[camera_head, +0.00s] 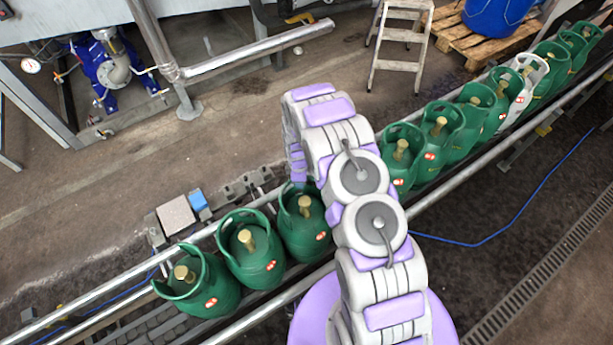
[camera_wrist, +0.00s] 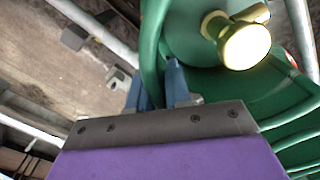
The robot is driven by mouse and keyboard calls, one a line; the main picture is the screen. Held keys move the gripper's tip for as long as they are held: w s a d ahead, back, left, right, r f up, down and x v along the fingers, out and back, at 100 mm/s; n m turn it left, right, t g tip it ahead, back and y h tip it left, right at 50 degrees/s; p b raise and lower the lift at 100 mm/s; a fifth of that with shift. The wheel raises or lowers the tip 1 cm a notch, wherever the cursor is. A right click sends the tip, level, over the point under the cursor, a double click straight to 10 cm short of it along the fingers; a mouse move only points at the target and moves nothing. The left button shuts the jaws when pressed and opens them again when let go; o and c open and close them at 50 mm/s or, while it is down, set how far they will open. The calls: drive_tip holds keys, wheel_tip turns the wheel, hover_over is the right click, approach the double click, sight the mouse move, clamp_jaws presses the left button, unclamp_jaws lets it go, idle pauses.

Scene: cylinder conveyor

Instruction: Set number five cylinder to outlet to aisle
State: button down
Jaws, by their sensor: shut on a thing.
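A row of green gas cylinders with brass valves and red labels stands on the conveyor (camera_head: 100,291). In the wrist view, the two blue fingers of my gripper (camera_wrist: 157,82) are shut on the collar of a green cylinder (camera_wrist: 285,92), one finger on each side of its rim. Its brass valve (camera_wrist: 242,42) is beside the fingers. In the head view, my gripper is hidden behind my arm, whose end drops toward the green cylinder (camera_head: 305,232) just left of the arm. No cylinder number is readable.
Close on the left stand two green cylinders (camera_head: 252,262) (camera_head: 208,290). On the right are several green ones and one white cylinder (camera_head: 522,95). Metal rails (camera_head: 480,167) flank the row. A stepladder (camera_head: 398,45), a pallet (camera_head: 470,40) and blue pump equipment (camera_head: 105,62) stand behind.

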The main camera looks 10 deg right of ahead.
drive_tip(key=shift+w+a+r+n+p, duration=0.1)
drive_tip(key=shift+a+n+p, duration=0.2)
drive_tip(key=shift+a+n, duration=0.3)
drive_tip(key=shift+w+a+r+n+p, duration=0.1)
drive_tip(key=shift+a+n+p, duration=0.15)
drive_tip(key=shift+a+n, duration=0.35)
drive_tip(key=c, duration=1.3)
unclamp_jaws()
drive_tip(key=shift+o, duration=0.9)
drive_tip(key=shift+s+a+f, duration=0.1)
drive_tip(key=shift+s, duration=0.1)
wheel_tip(320, 180, up, 17)
